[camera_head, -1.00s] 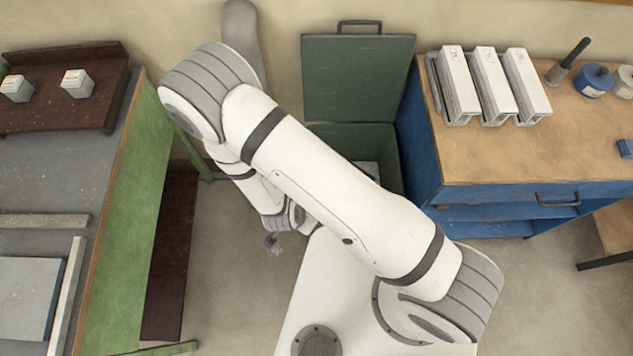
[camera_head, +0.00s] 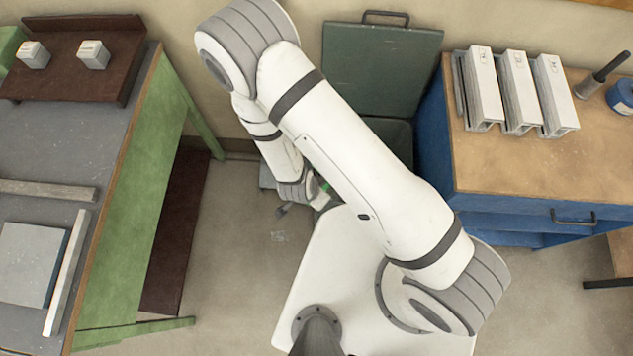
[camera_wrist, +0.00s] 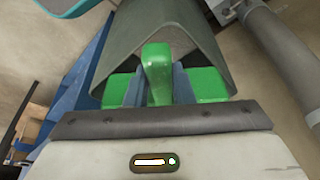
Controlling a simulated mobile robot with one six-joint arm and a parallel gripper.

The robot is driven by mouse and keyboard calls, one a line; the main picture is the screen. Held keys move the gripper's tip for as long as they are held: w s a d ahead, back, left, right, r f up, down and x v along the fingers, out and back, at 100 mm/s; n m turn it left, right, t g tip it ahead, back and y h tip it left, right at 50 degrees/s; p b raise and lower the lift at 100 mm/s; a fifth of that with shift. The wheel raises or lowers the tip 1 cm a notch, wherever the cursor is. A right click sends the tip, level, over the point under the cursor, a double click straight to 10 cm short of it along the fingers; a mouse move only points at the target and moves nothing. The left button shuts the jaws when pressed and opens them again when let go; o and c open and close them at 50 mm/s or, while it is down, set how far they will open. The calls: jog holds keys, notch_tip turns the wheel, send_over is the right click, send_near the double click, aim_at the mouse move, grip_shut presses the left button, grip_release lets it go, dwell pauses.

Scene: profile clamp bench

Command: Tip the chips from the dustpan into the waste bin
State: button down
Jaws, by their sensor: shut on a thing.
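My gripper (camera_wrist: 156,86) is shut on the green handle (camera_wrist: 158,70) of the dustpan, with one finger on each side. The grey-green pan (camera_wrist: 193,35) spreads out beyond the handle in the wrist view; no chips show on what I see of it. In the head view a bit of green (camera_head: 327,187) and a grey edge (camera_head: 267,176) show beside my wrist, mostly hidden by my arm. The dark green bin (camera_head: 396,132) stands by the wall with its lid (camera_head: 380,75) raised. My arm covers much of its opening, and its inside is mostly hidden.
A blue cabinet (camera_head: 500,215) with a wooden top holding white profiles (camera_head: 520,92) stands right of the bin. A green-framed bench (camera_head: 125,215) is at left. The floor (camera_head: 235,250) between is mostly open, with a faint pale patch (camera_head: 279,237).

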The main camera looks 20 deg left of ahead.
jog(key=shift+w+d+r+g+y+b, duration=0.25)
jog(key=shift+w+r+g+b, duration=0.4)
jog(key=shift+b, duration=0.35)
jog(key=shift+w+d+r+g+y+b, duration=0.3)
jog(key=shift+w+r+g+b, duration=0.3)
jog(key=shift+b, duration=0.4)
jog(key=shift+w+d+r+g+y+b, duration=0.25)
jog(key=shift+w+r+g+b, duration=0.2)
jog(key=shift+w+r+b, duration=0.45)
jog(key=shift+w+d+r+g+b, duration=0.25)
jog(key=shift+r+g+b, duration=0.2)
jog(key=shift+r+g, duration=0.1)
jog(key=w+d+r+g+y, duration=0.1)
jog(key=w+d+r+g, duration=0.1)
jog(key=w, duration=0.4)
jog(key=w+d+r+g+y+p, duration=0.1)
jog(key=w+d+r+g, duration=0.1)
jog(key=w, duration=0.5)
jog(key=w+d+r+g+y, duration=0.2)
jog(key=w+d+g, duration=0.2)
jog(key=w, duration=0.3)
jog(key=shift+r+g, duration=0.4)
jog(key=shift+g, duration=0.45)
